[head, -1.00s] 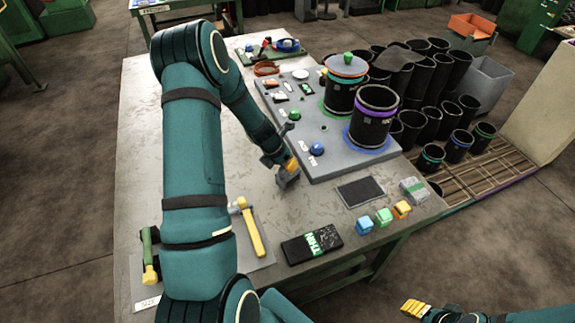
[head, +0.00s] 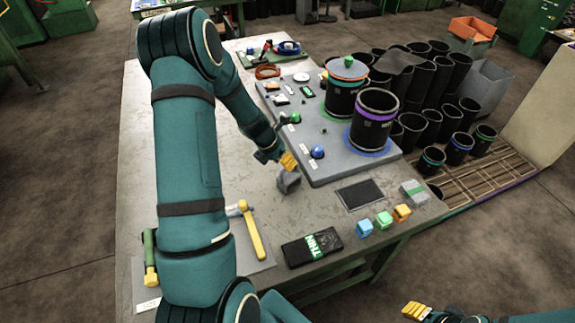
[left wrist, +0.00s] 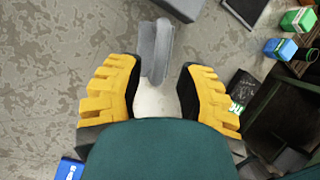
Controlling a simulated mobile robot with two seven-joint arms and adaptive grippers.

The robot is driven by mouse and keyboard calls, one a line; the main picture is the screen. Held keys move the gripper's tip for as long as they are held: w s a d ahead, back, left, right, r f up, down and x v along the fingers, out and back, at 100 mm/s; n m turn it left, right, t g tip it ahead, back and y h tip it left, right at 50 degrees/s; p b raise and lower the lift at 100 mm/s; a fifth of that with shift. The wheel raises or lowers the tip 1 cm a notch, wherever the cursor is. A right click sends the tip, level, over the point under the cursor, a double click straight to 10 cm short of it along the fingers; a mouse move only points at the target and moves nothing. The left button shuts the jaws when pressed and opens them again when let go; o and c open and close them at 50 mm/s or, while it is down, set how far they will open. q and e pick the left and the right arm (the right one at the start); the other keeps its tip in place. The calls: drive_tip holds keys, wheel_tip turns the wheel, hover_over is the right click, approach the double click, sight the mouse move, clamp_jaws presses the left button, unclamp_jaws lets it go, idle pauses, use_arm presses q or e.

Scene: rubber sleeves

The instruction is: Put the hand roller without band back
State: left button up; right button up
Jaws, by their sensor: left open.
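My left gripper (head: 288,160) is open over the bare table, just off the near-left corner of the grey board. A grey, trough-like piece (head: 288,183) stands on the table just beyond its fingertips. In the left wrist view, this grey piece (left wrist: 155,50) shows ahead of the gap between the yellow fingers (left wrist: 158,92), and nothing is gripped. A yellow-handled tool (head: 253,235) and a green-handled tool with a yellow end (head: 148,250) lie at the near left, partly behind my arm. I cannot tell which is the hand roller without band. My right gripper (head: 415,310) is at the bottom edge.
The grey board (head: 335,172) carries two black cylinders, one with a purple band (head: 376,112). A black THIN box (head: 312,246), a dark pad (head: 360,193) and coloured cubes (head: 383,220) lie near the front edge. The table's left strip (head: 140,130) is clear.

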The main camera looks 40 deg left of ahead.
use_arm(q)
drive_tip(key=p+v, duration=0.1)
drive_tip(key=v, duration=0.7)
drive_tip(key=s+d+f+m, duration=0.1)
drive_tip(key=d+f+m, duration=0.3)
drive_tip(key=d+m, duration=0.4)
drive_tip(key=s+d+f+m+g, duration=0.1)
drive_tip(key=d+f+m, duration=0.3)
drive_tip(key=d+m, duration=0.4)
drive_tip(key=s+d+f+m+g, duration=0.1)
drive_tip(key=s+d+f+m, duration=0.2)
drive_tip(key=d+m, duration=0.6)
drive_tip(key=shift+s+d+f+h, duration=0.1)
drive_tip(key=shift+d+f+h, duration=0.2)
drive_tip(key=shift+d+f, duration=0.7)
drive_tip(key=s+d+m+h, duration=0.1)
drive_tip(key=s+d+m, duration=0.3)
drive_tip(key=d+m, duration=0.3)
drive_tip(key=shift+f+m, duration=0.3)
drive_tip(key=shift+m, duration=0.2)
drive_tip(key=shift+d, duration=0.15)
